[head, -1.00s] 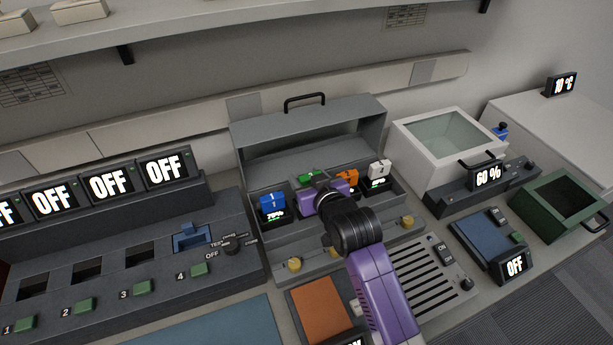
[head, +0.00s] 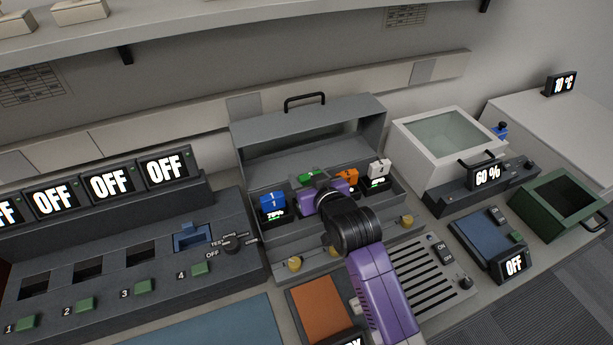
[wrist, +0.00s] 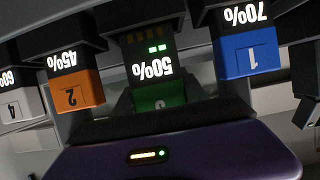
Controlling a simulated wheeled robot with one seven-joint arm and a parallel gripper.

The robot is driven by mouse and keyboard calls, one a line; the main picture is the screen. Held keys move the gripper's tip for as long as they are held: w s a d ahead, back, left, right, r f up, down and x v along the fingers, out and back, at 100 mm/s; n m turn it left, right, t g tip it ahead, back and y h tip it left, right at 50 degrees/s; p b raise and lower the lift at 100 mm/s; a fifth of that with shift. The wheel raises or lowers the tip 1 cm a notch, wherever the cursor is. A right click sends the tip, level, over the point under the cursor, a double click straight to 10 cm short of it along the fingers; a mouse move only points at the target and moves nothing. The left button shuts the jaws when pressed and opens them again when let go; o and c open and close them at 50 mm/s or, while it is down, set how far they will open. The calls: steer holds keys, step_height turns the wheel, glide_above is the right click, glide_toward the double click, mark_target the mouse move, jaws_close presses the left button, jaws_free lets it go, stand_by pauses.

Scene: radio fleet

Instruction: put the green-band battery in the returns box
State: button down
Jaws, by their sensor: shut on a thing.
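The green-band battery (head: 311,176) is at the grey charger case, in the row between the blue and orange batteries. In the wrist view the green-band battery (wrist: 160,97) reads 50%, with gold contacts showing at its far end. My gripper (head: 320,181) is shut on it, and my purple wrist hides much of it from the head. I cannot tell how far it is out of its slot. A dark green open box (head: 566,222), which may be the returns box, stands at the far right; I see no label on it.
A blue battery (head: 272,200) reading 70%, an orange battery (head: 346,177) and a white battery (head: 379,168) sit close by in the case (head: 376,135). A white lidded bin (head: 410,160) and a blue pad device (head: 484,236) stand between the case and the green box.

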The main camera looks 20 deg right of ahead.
steer(key=shift+f+b, duration=0.55)
steer(key=shift+f, duration=0.5)
stand_by(0.5)
steer(key=shift+r, duration=0.15)
steer(key=shift+r+p, duration=0.7)
steer(key=shift+p, duration=0.1)
steer(key=shift+p, duration=0.4)
stand_by(1.4)
steer(key=shift+f+b, duration=0.65)
steer(key=shift+f, duration=0.2)
steer(key=c, duration=0.5)
jaws_free()
steer(key=shift+s, duration=0.1)
